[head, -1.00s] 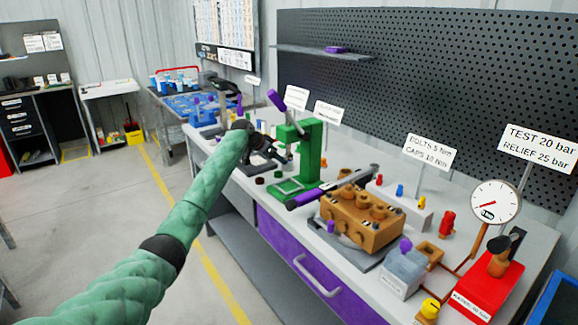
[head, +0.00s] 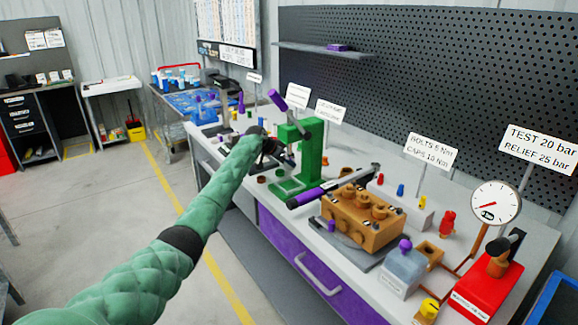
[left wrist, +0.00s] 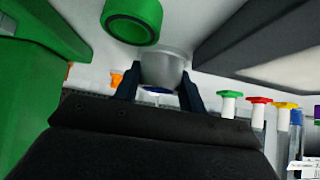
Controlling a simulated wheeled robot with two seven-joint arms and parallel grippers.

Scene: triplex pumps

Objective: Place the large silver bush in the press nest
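The green press (head: 298,160) stands on the bench, and its green body (left wrist: 30,70) fills the left side of the left wrist view. My left gripper (head: 274,158) is beside the press column, on its left in the head view. In the left wrist view my left gripper (left wrist: 160,86) has its two dark fingers on either side of a silver bush (left wrist: 162,66), apparently touching it. A green ring (left wrist: 134,20) shows just above the bush in that view. I cannot tell which part of the press it is. The press nest is not clearly visible. My right gripper is not in view.
A tan pump block (head: 362,218) sits right of the press, with a purple-handled torque wrench (head: 325,189) over it. Several colored-top pegs (left wrist: 258,112) stand right of my fingers. A dark flat part (left wrist: 265,40) lies at upper right there. Small rings lie near the press base.

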